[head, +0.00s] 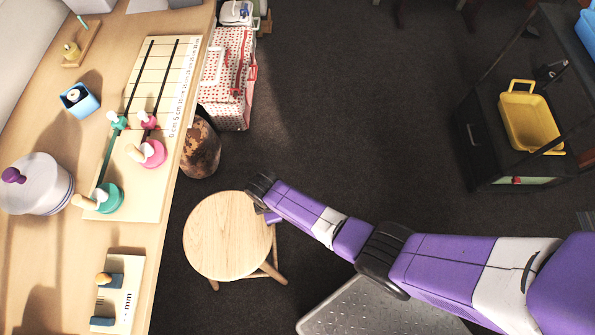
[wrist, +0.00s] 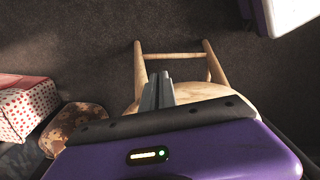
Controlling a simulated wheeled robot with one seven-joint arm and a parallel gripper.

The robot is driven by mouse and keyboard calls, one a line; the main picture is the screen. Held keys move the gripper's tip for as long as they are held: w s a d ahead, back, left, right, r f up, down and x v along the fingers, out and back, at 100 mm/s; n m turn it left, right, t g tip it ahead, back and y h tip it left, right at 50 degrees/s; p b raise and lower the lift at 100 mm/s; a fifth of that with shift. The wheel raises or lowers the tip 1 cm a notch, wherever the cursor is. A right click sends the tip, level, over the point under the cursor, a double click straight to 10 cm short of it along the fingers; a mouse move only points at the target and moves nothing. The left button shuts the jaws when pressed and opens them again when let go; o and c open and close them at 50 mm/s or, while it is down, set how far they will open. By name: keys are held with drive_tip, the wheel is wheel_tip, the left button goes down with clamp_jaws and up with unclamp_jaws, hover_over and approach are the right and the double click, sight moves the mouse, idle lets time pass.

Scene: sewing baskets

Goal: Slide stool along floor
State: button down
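The stool (head: 228,236) has a round pale wooden seat and splayed wooden legs. It stands upright on the dark floor (head: 340,110), close to the right edge of the long table. My gripper (head: 264,207) is at the seat's right rim in the head view; its fingertips are hard to make out there. In the wrist view the two grey fingers (wrist: 158,85) are close together with nothing visible between them. The stool's seat (wrist: 195,92) shows behind them, with two legs and a rung beyond. Whether the fingers touch the seat is unclear.
The wooden table (head: 150,235) runs along the left. A brown patterned round object (head: 200,148) and a red-and-white dotted basket (head: 228,85) stand on the floor beyond the stool. A dark rack with a yellow tray (head: 530,118) is at right. Floor between is clear.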

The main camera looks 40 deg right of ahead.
sight(220, 229)
drive_tip(key=w+a+b, duration=0.2)
drive_tip(key=a, duration=0.3)
drive_tip(key=w+a+b, duration=0.1)
drive_tip(key=a+b, duration=0.2)
drive_tip(key=a, duration=0.3)
drive_tip(key=w+a+b, duration=0.2)
drive_tip(key=a, duration=0.3)
drive_tip(key=shift+w+a+b, duration=0.3)
drive_tip(key=shift+b, duration=0.05)
drive_tip(key=shift+a+r, duration=0.1)
